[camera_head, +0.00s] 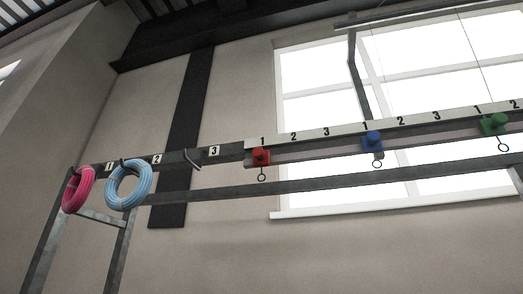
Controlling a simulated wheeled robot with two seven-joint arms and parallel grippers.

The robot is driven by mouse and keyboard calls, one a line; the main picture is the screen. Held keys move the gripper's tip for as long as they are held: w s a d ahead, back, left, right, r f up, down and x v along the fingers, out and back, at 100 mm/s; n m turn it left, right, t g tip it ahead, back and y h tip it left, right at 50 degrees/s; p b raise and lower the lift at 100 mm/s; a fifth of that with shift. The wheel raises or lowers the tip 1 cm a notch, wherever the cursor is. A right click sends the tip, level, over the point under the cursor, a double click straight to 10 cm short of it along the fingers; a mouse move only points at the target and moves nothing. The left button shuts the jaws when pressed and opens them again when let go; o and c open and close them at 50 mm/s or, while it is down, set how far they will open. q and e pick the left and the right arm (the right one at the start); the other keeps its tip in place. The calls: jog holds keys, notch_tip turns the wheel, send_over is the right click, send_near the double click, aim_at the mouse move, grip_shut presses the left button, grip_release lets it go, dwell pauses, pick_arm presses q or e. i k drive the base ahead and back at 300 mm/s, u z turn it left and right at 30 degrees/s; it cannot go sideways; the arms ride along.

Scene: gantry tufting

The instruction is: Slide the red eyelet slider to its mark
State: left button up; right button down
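The red eyelet slider (261,157) sits on the rail of the gantry, just below the first number 1 on the white numbered strip (340,126). A small ring hangs below it. To its right the strip reads 2 and 3 before the number 1 above the blue slider. Which mark belongs to the red slider cannot be told from this view. Neither of my grippers is in view.
A blue slider (373,142) and a green slider (494,124) sit farther right on the same rail. A pink coil (78,190) and a light blue coil (128,186) hang at the left. An empty hook (192,160) is near label 3. A lower bar (300,186) runs beneath.

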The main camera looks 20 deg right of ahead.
aim_at(260, 157)
jog(key=k, duration=0.8)
jog(key=z, duration=1.2)
jog(key=i, duration=0.45)
jog(key=z, duration=0.05)
